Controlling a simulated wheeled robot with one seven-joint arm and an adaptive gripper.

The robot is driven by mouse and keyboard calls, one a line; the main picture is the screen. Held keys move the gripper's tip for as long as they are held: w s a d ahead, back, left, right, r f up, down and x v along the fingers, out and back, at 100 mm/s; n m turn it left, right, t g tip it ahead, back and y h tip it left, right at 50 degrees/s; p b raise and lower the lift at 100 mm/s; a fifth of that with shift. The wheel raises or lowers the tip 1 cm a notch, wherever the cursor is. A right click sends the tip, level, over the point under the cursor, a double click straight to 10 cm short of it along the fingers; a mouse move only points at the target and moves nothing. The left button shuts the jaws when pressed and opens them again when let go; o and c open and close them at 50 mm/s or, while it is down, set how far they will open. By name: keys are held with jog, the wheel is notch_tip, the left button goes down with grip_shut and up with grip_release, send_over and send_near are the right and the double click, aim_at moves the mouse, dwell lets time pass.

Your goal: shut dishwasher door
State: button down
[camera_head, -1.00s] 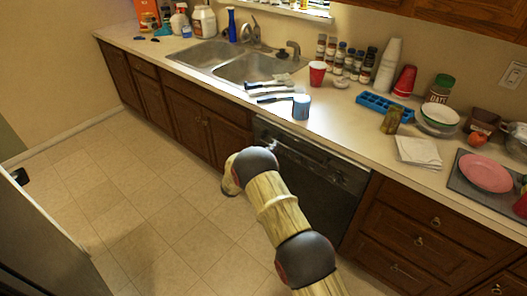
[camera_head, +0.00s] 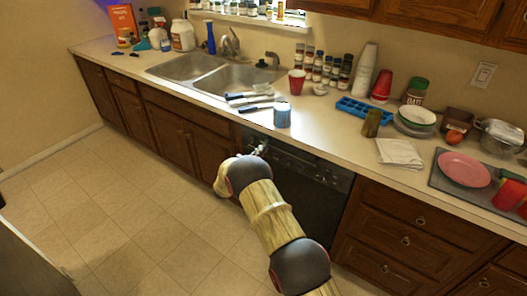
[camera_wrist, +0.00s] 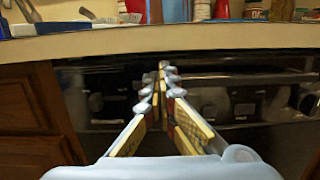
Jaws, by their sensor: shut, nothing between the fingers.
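The black dishwasher door (camera_head: 312,190) stands upright under the counter, between wooden cabinets. It looks about level with the cabinet fronts, though a small gap cannot be ruled out. My gripper (camera_head: 262,149) is at the door's upper left, just below the counter edge, partly hidden behind my arm. In the wrist view my gripper (camera_wrist: 163,68) has its fingers together and empty, pointing at the dark upper front of the dishwasher door (camera_wrist: 240,78). Whether the fingertips touch it cannot be told.
The counter (camera_head: 330,125) overhangs just above my gripper. A blue-and-white cup (camera_head: 282,115) and dark-handled utensils (camera_head: 250,97) lie near its front edge. Wooden drawers (camera_head: 408,240) are at the right. The tiled floor (camera_head: 130,200) at the left is clear.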

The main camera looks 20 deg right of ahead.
jog(key=p+v, duration=0.3)
jog(key=v, duration=1)
jog(key=shift+s+a, duration=0.2)
jog(key=shift+a, duration=0.1)
